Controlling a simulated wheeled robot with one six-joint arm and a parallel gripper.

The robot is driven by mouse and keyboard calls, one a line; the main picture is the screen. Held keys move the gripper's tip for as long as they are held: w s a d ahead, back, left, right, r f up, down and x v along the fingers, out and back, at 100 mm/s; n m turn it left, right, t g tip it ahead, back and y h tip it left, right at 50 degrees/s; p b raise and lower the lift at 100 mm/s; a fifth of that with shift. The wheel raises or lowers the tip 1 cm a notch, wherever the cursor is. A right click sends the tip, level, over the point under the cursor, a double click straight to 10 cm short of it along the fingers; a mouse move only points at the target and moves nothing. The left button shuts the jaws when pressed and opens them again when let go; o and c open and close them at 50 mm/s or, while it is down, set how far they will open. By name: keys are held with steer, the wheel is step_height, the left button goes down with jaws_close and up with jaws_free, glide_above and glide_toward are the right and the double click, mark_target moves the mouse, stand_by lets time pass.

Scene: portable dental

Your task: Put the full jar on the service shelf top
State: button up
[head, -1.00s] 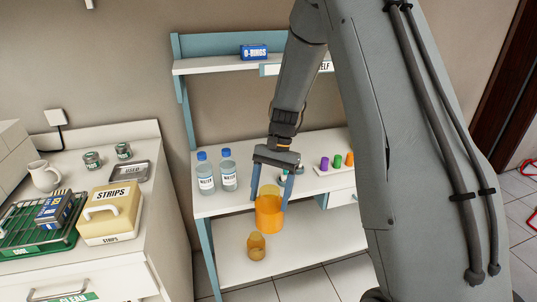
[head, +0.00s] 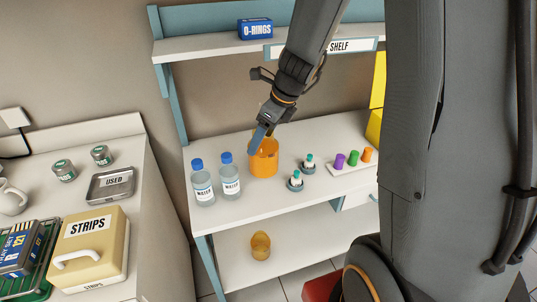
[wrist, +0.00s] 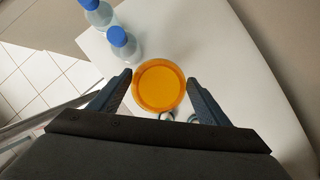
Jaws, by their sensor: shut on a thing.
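An orange jar (head: 264,160), filled with orange in the wrist view (wrist: 158,86), is between the fingers of my gripper (head: 261,137). My gripper, in the wrist view too (wrist: 160,92), is shut on it. The jar looks upright over the white middle surface (head: 225,214) of the blue-framed shelf unit, right of two water bottles. I cannot tell whether its base touches that surface. A board marked SHELF (head: 352,46) is on the front of the upper shelf (head: 205,46). A smaller amber jar (head: 260,246) stands on the lower shelf.
Two blue-capped water bottles (head: 230,176) stand close left of the jar. Small teal-topped vials (head: 295,181) and a rack of coloured pieces (head: 352,161) stand to the right. A blue O-RINGS box (head: 255,29) sits on the upper shelf. The middle surface's front is clear.

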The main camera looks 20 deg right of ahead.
mark_target(263, 157)
steer(key=shift+f+b, duration=0.4)
steer(key=shift+f, duration=3.2)
steer(key=o, duration=2.1)
steer(key=shift+f, duration=0.1)
